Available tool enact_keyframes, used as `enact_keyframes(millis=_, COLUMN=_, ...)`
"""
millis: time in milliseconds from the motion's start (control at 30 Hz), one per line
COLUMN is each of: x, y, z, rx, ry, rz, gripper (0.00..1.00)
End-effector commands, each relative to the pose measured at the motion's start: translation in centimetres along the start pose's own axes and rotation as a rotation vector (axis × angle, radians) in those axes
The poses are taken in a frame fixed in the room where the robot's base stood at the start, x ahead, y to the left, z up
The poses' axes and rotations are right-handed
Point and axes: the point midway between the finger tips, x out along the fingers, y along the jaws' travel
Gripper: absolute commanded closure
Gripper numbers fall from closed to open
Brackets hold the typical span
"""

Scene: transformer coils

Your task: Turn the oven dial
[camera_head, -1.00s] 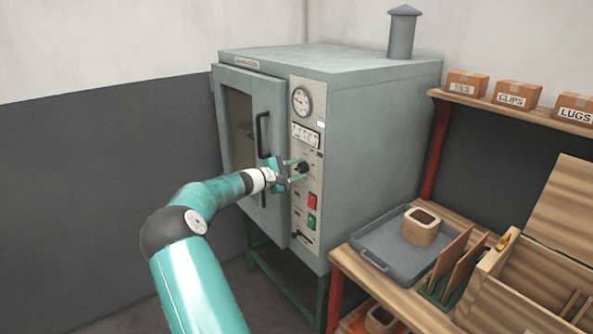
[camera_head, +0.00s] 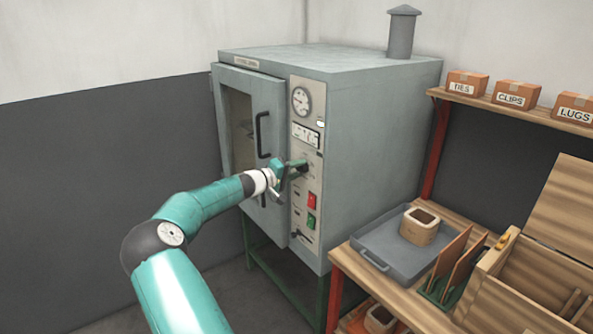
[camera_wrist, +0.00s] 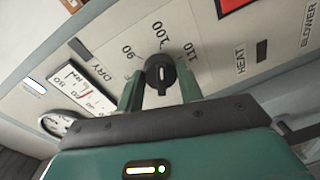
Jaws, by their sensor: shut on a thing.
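The oven (camera_head: 355,130) is a grey-green cabinet with a windowed door on its left and a pale control panel on its front right. Its black dial (camera_head: 304,168) sits in the middle of the panel, partly hidden by my gripper in the head view. In the wrist view the dial (camera_wrist: 161,73) has a white mark and stands among the numbers 90, 100 and 110. My gripper (camera_head: 299,168) is at the panel, shut on the dial. Its two green fingers show on either side of the dial in the wrist view (camera_wrist: 160,88).
The round gauge (camera_head: 302,101) and a display sit above the dial; a red switch (camera_head: 312,200) and a green switch (camera_head: 311,222) sit below. The black door handle (camera_head: 262,135) is close to my gripper's left. A workbench with a grey tray (camera_head: 375,262) stands at right.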

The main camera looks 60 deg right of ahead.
Motion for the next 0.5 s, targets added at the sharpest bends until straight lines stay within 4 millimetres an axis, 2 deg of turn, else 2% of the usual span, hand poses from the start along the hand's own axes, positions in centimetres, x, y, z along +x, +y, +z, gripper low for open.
enact_keyframes(millis=500, x=-0.10, y=-0.09, z=-0.07, rx=0.067, ry=0.006, rz=-0.001, gripper=0.86)
